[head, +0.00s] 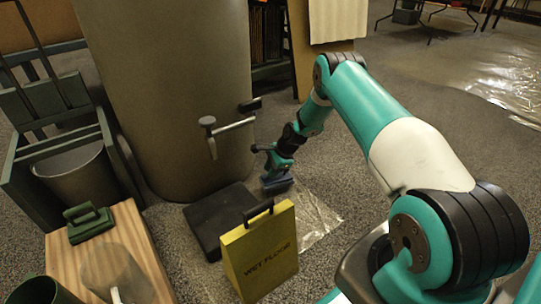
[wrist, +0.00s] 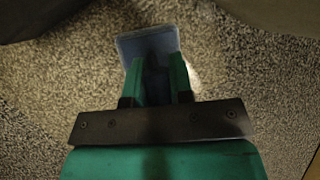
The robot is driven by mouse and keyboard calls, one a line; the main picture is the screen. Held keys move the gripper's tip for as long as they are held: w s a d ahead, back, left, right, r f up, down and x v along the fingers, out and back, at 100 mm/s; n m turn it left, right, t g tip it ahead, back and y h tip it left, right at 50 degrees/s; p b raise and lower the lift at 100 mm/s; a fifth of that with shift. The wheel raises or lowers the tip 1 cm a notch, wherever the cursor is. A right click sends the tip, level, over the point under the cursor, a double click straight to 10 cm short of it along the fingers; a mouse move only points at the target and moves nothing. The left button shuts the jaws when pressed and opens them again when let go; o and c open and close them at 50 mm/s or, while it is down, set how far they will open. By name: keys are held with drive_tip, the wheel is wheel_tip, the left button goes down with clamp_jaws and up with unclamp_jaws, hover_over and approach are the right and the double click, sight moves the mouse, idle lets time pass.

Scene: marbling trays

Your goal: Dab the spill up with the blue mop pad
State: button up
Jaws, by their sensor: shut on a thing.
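The blue mop pad (head: 278,186) is low by the floor, just right of the tank's base. My gripper (head: 274,170) is shut on it from above. In the wrist view the pad (wrist: 148,42) sticks out beyond the green fingers of my gripper (wrist: 158,78). A shiny, clear patch (head: 318,212), which looks like the spill, lies on the carpet right of and in front of the pad. The yellow sign hides part of it. I cannot tell whether the pad touches the floor or the patch. A bright spot shows beside the fingers in the wrist view.
A yellow "wet floor" sign (head: 262,258) stands close in front. A large tank (head: 180,90) with a tap (head: 228,127) stands behind left, a dark slab (head: 212,222) at its foot. A green handled block (head: 88,223) sits on a wooden top (head: 140,235). Carpet at right is open.

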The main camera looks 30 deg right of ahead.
drive_tip(key=shift+a+r+p, duration=0.15)
drive_tip(key=shift+r+p, duration=1.85)
drive_tip(key=shift+r, duration=0.65)
